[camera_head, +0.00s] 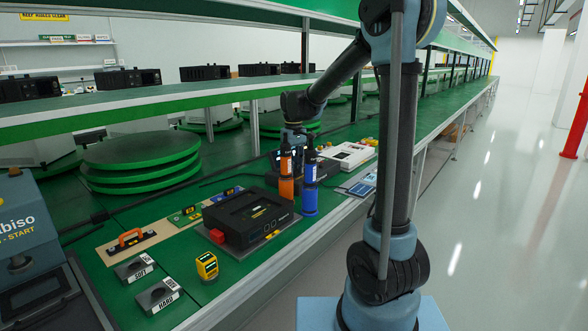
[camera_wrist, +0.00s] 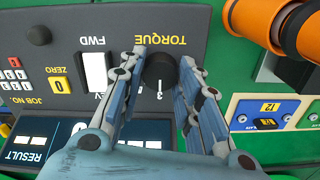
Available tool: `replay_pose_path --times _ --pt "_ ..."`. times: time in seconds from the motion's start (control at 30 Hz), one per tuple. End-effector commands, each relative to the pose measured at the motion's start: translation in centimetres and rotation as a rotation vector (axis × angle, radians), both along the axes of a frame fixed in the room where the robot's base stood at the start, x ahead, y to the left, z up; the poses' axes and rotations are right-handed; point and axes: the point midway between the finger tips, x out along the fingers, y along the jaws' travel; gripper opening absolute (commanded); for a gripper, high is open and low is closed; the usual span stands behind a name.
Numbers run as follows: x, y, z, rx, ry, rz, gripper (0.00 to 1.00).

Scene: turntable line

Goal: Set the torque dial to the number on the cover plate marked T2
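The torque dial (camera_wrist: 161,68) is a black round knob on the dark controller panel, upside down in the wrist view. A white 3 shows beside the dial, on the side nearer my wrist. My gripper (camera_wrist: 163,58) has its fingers on both sides of the dial, tips close to its edge. I cannot tell whether both touch it. A blue cover plate (camera_wrist: 238,118) with yellow labels lies at the right; its small label is hard to read. In the head view, a blue plate (camera_head: 217,197) and a green plate (camera_head: 175,219) lie left of the black box.
Orange (camera_head: 286,186) and blue (camera_head: 309,197) upright tools stand near the controller. A black box (camera_head: 245,219), a yellow device (camera_head: 207,265) and an orange-handled tool (camera_head: 131,238) lie on the green bench. Stacked green discs (camera_head: 141,150) stand at the left. The aisle is clear.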

Motion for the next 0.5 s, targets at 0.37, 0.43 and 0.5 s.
replay_pose_path --times 0.37,0.43,0.5 --pt "0.01 -0.04 -0.01 -0.001 -0.001 0.030 0.07" --pt "0.01 -0.04 -0.01 -0.001 -0.001 0.056 0.07" --pt "0.00 -0.05 -0.01 -0.001 -0.001 0.092 0.07"
